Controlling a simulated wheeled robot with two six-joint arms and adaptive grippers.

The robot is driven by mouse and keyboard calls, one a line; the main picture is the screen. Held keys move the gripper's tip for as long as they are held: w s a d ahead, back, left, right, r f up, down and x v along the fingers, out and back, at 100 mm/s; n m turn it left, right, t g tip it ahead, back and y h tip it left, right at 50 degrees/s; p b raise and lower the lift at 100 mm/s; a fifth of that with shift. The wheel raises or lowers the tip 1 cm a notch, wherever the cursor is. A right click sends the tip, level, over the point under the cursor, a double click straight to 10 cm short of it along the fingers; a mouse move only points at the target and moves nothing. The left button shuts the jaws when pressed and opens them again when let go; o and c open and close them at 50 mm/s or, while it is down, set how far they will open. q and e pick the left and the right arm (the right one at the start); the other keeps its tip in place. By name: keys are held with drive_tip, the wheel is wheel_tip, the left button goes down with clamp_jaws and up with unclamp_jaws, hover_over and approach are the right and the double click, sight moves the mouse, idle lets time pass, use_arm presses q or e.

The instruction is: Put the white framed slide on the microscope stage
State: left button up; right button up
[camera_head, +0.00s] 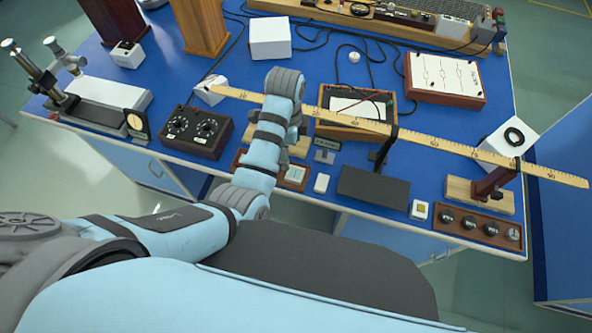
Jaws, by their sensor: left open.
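A small white framed slide (420,209) with a yellowish centre lies near the front edge of the bench, right of a dark flat plate. A microscope-like instrument (62,88) with metal tubes stands at the far left, beside a pale block; its stage surface is hard to make out. My left gripper (298,143) is open, mostly hidden behind my own wrist, over the front middle of the bench and well left of the slide. I cannot see anything between its fingers. My right gripper is not in view.
A long yellow ruler (440,143) crosses the bench on stands. A black dial box (196,132), a wooden tray (245,157), a dark plate (374,186) and a knob strip (477,226) line the front. Cables lie behind. Some blue bench top is clear around the slide.

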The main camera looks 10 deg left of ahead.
use_arm(q)
drive_tip(key=d+r+m, duration=0.1)
drive_tip(key=r, duration=0.1)
drive_tip(key=b, duration=0.2)
hover_over(291, 172)
drive_tip(key=shift+m, duration=0.3)
drive_tip(key=f, duration=0.8)
drive_tip(key=shift+d+f, duration=0.3)
drive_tip(key=shift+w+f, duration=0.15)
drive_tip(key=shift+f, duration=0.1)
drive_tip(key=f, duration=0.3)
drive_tip(key=f+b, duration=0.1)
drive_tip(key=shift+s+a+f, duration=0.2)
drive_tip(key=shift+a+f, duration=0.05)
drive_tip(key=shift+a, duration=0.05)
drive_tip(key=shift+f, duration=0.2)
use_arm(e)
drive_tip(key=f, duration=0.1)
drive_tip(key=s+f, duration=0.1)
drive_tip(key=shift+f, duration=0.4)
use_arm(q)
drive_tip(key=shift+r, duration=0.1)
drive_tip(key=c, duration=1.3)
